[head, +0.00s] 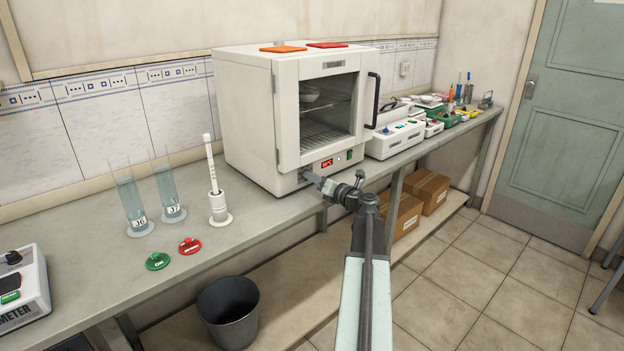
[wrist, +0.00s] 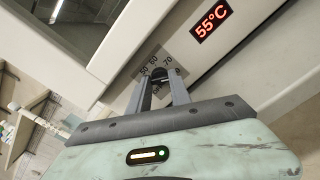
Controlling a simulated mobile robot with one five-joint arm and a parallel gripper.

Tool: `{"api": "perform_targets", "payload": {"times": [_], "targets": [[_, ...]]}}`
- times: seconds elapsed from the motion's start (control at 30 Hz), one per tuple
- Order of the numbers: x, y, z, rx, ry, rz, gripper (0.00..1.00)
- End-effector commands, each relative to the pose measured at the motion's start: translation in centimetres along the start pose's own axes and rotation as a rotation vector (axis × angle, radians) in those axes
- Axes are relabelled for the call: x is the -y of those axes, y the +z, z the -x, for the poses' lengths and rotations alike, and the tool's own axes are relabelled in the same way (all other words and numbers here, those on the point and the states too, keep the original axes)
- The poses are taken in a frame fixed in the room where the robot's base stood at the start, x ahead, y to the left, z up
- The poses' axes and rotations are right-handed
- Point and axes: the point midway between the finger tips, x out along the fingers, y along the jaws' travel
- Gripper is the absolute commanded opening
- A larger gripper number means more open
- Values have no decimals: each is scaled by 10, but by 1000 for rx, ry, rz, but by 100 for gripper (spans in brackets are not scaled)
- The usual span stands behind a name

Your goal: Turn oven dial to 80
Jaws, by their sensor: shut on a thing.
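The white oven (head: 270,120) stands on the bench with its glass door shut. Its dial (wrist: 160,76) is on the lower front panel, with a printed scale around it; marks such as 50, 60 and 70 can be read in the wrist view. The red display (wrist: 211,20) reads 55°C; it also shows in the head view (head: 327,164). My gripper (wrist: 160,88) is at the dial with its two fingers around it, shut on it. In the head view my gripper (head: 314,178) reaches the panel's lower left. The dial's pointer is mostly hidden by the fingers.
Two labelled cylinders (head: 131,200), a white stand with a tube (head: 217,195), and green (head: 158,261) and red (head: 190,246) discs stand left of the oven. Instruments (head: 395,138) stand right of it. A dark bin (head: 228,312) is below the bench edge.

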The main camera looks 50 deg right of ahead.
Motion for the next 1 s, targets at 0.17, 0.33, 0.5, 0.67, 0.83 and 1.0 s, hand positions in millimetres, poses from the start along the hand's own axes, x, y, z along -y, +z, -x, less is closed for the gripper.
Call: {"api": "perform_targets", "payload": {"times": [0.17,0.33,0.5,0.67,0.83,1.0], "targets": [[0,0,0,0,0,-14,0],[0,0,0,0,0,-15,0],[0,0,0,0,1,-14,30],[0,0,0,0,0,-14,46],[0,0,0,0,0,-13,46],[-1,-1,17,0,-1,-13,46]]}}
